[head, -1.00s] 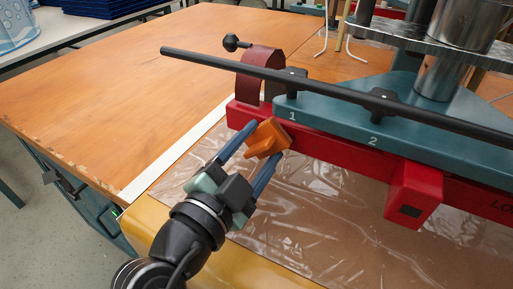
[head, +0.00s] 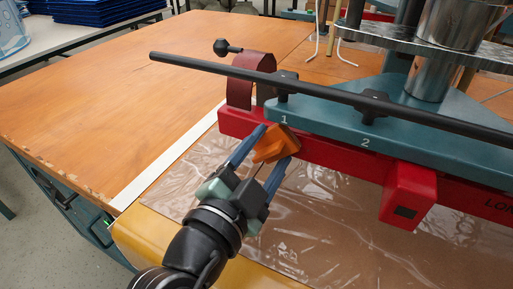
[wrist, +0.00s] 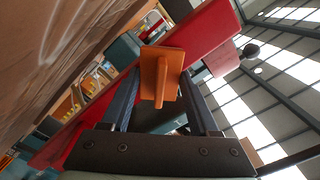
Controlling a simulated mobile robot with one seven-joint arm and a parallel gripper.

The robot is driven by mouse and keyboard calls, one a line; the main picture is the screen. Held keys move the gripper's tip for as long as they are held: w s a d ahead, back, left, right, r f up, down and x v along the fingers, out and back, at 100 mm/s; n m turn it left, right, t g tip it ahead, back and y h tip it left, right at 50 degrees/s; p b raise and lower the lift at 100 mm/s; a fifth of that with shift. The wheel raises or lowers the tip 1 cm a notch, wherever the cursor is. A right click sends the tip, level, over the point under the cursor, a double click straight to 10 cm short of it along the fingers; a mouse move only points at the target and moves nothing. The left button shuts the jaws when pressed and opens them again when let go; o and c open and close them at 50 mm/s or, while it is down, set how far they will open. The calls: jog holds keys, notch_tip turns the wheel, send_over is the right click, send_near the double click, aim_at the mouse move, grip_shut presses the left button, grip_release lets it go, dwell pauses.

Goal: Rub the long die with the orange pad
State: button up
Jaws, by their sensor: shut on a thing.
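The long die is a red bar (head: 330,158) with partly visible "LON" lettering at its right, lying along the front of a blue-green base. My gripper (head: 275,146) is shut on the orange pad (head: 277,143), a flat plate with a grip rib. The pad is at the bar's front side near its left end, just below the number 1. Whether it touches the bar is unclear. In the wrist view the pad (wrist: 161,78) sits between the fingers, with the red bar (wrist: 205,38) beyond it.
A long black rod (head: 330,92) with knobs runs above the base. A dark red disc (head: 240,90) stands at the bar's left end. A red block (head: 408,193) juts forward at right. Clear plastic film (head: 330,225) covers the front. The wooden table (head: 120,80) is clear at left.

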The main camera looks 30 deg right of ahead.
jog(key=shift+s+d, duration=0.55)
jog(key=shift+s, duration=0.2)
jog(key=shift+d+b, duration=0.1)
jog(key=shift+b, duration=0.3)
jog(key=shift+w, duration=0.15)
jog(key=shift+w+a+b, duration=0.4)
jog(key=shift+w+a, duration=0.2)
jog(key=shift+w, duration=0.2)
jog(key=shift+w+a+b, duration=0.4)
jog(key=shift+w+a, duration=0.15)
jog(key=shift+w, duration=0.25)
jog(key=shift+s+a+f, duration=0.15)
jog(key=shift+s+a, duration=0.1)
jog(key=shift+a, duration=0.2)
jog(key=shift+b+v, duration=0.8)
jog(key=shift+v, duration=1.7)
jog(key=shift+s, duration=0.1)
jog(key=shift+b+v, duration=0.35)
jog(key=shift+v, duration=1.05)
